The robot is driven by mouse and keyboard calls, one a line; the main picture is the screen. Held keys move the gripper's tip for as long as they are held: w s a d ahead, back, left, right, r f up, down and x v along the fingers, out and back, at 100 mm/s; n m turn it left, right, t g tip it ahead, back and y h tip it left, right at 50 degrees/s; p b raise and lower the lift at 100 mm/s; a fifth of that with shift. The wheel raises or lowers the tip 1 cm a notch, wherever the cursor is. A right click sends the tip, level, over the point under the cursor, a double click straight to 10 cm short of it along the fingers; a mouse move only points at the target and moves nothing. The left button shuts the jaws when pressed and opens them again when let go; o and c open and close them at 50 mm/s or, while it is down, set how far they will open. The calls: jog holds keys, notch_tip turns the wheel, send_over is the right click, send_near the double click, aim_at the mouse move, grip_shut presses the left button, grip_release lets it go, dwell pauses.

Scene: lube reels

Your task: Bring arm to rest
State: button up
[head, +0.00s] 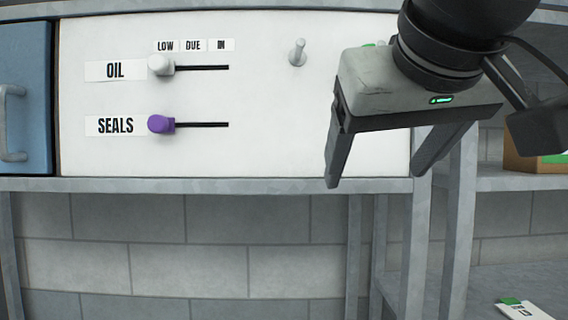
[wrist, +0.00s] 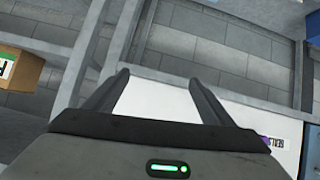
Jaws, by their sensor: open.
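My gripper (head: 375,170) hangs at the upper right in the head view, in front of the right part of a white panel (head: 270,125). Its two fingers are apart with nothing between them. The fingers also show in the wrist view (wrist: 158,80), with the white panel (wrist: 160,105) beyond them. The panel carries an OIL slider with a white knob (head: 160,65) and a SEALS slider with a purple knob (head: 160,124). Both knobs are at the left ends of their slots, under LOW. My gripper is apart from both knobs.
A metal peg (head: 298,52) sticks out of the panel left of my gripper. A blue door (head: 25,90) with a handle is at far left. A cardboard box (head: 535,155) stands on a shelf at right. A white and green card (head: 522,310) lies at lower right.

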jog(key=s+d+f+g, duration=0.1)
jog(key=s+f+g, duration=0.1)
jog(key=f, duration=1.5)
jog(key=s+d+f+m+g, duration=0.1)
jog(key=s+f+g, duration=0.1)
jog(key=f, duration=1.5)
jog(key=shift+d+f+g, duration=0.15)
jog(key=shift+f+g, duration=0.25)
jog(key=shift+g, duration=0.4)
jog(key=shift+s, duration=0.1)
